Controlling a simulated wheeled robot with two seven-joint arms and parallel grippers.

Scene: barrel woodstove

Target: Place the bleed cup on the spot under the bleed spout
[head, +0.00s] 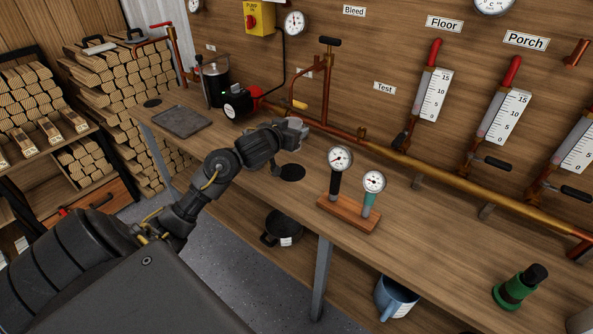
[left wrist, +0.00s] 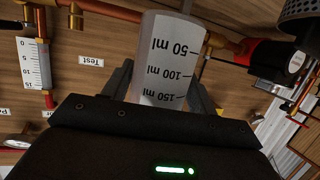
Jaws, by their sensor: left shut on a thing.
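My left gripper (head: 292,130) is shut on the bleed cup, a clear cup with ml marks (left wrist: 170,60) that shows between the two fingers in the left wrist view. In the head view only a small pale part of the cup (head: 297,121) shows at the gripper's end. The cup is held above the bench, near a thin copper branch (head: 292,92) with a curved end, which looks like the bleed spout. A dark round spot (head: 290,172) lies on the bench below and nearer than the gripper. My right gripper is not in view.
A wooden stand with two gauges (head: 349,212) is right of the spot. A red and black pump (head: 240,100) and a dark slate (head: 184,122) are to the left. A copper pipe (head: 400,163) runs along the wall. A green item (head: 515,290) stands far right.

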